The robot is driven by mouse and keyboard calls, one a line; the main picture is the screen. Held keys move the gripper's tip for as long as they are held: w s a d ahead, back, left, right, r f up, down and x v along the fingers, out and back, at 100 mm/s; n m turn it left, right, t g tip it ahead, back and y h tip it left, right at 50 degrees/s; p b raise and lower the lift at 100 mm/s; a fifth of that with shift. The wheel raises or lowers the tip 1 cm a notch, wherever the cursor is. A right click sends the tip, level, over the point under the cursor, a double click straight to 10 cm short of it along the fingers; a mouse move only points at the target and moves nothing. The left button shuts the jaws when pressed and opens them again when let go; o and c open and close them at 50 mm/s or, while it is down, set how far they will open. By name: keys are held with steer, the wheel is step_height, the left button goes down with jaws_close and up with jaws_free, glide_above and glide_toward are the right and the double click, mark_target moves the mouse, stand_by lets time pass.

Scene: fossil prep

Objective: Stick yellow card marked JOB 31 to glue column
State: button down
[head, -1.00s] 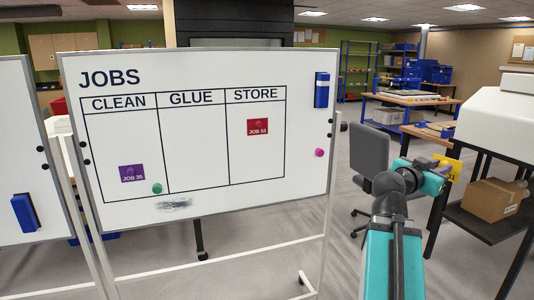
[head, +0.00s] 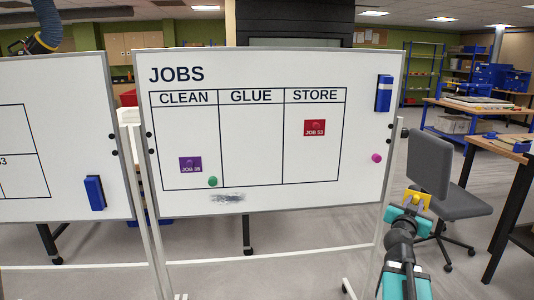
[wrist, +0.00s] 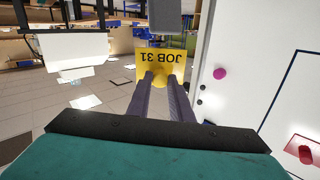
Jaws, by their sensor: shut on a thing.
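The yellow card marked JOB 31 (wrist: 178,52) is between the fingertips of my gripper (wrist: 165,82), which is shut on it; the lettering appears upside down in the wrist view. In the head view the yellow card (head: 418,198) shows small and edge-on at the end of my arm, right of the jobs whiteboard (head: 255,72). The glue column (head: 252,140) is the middle one of three and is empty. My gripper is apart from the board, beyond its right edge.
A purple JOB 35 card (head: 190,165) is in the clean column and a red JOB 53 card (head: 314,127) in the store column. A green magnet (head: 212,181), pink magnet (head: 376,158) and blue eraser (head: 384,93) are on the board. A grey chair (head: 445,180) stands to the right.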

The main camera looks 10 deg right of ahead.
steer(key=w+a+f+n+t+y, duration=0.25)
steer(key=w+a+f+y, duration=0.2)
steer(key=a, duration=0.35)
steer(key=w+a+f+n+t+y, duration=0.1)
steer(key=w+a+f+n+y, duration=0.3)
steer(key=a, duration=0.3)
steer(key=w+a+f+n+t+y, duration=0.2)
steer(key=a+f+n+y, duration=0.1)
steer(key=a+f+y, duration=0.4)
steer(key=s+a+f+n+g+y, duration=0.1)
steer(key=s+a+n+g+y, duration=0.2)
steer(key=a, duration=0.8)
steer(key=s+a+n+g+y, duration=0.4)
steer(key=s+a+n+y, duration=0.3)
steer(key=a, duration=0.4)
steer(key=shift+s+f+n+y, duration=0.2)
steer(key=shift+f+n+y, duration=0.25)
steer(key=shift+y, duration=0.6)
steer(key=shift+r, duration=0.1)
step_height(320, 180, up, 15)
steer(key=p, duration=1.5)
steer(key=shift+r, duration=0.2)
steer(key=shift+s, duration=0.15)
